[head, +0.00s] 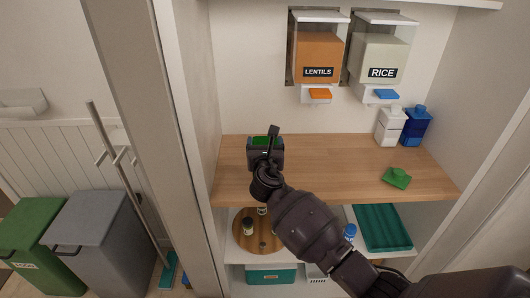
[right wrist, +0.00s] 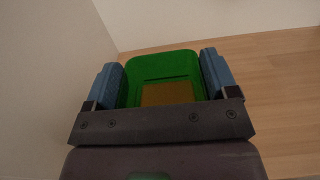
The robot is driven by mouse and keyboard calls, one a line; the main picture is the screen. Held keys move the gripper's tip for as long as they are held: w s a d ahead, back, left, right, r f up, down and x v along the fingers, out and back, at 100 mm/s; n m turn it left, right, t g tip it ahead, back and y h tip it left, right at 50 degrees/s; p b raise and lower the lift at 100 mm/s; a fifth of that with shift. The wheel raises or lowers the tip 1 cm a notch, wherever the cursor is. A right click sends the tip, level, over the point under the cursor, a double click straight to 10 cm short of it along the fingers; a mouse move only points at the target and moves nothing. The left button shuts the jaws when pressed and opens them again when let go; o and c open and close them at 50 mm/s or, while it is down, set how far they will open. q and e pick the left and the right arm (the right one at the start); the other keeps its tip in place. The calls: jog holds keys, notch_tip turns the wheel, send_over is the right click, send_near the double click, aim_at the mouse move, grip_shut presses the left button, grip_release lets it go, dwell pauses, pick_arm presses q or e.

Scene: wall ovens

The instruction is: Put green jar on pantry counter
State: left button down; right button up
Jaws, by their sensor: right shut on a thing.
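The green jar (right wrist: 162,68) is between the two blue-padded fingers of my right gripper (right wrist: 163,80) in the right wrist view. In the head view the right gripper (head: 265,146) is over the left part of the wooden pantry counter (head: 330,165), and a bit of green jar (head: 260,141) shows there. The gripper is shut on the jar. The counter shows behind the jar in the right wrist view. The gripper hides the jar's lower part, so I cannot tell whether it touches the counter. My left gripper is not in view.
A green block-like item (head: 397,178) lies at the counter's right front. White (head: 390,127) and blue (head: 416,127) containers stand at the back right. Lentils (head: 319,58) and rice (head: 378,60) dispensers hang above. The middle of the counter is clear. A side wall (head: 190,110) is close on the left.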

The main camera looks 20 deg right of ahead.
jog(key=shift+f, duration=1.25)
jog(key=o, duration=1.4)
jog(key=shift+o, duration=0.2)
jog(key=shift+s+a, duration=0.1)
jog(key=shift+s, duration=0.25)
jog(key=v, duration=1.1)
jog(key=shift+s, duration=0.15)
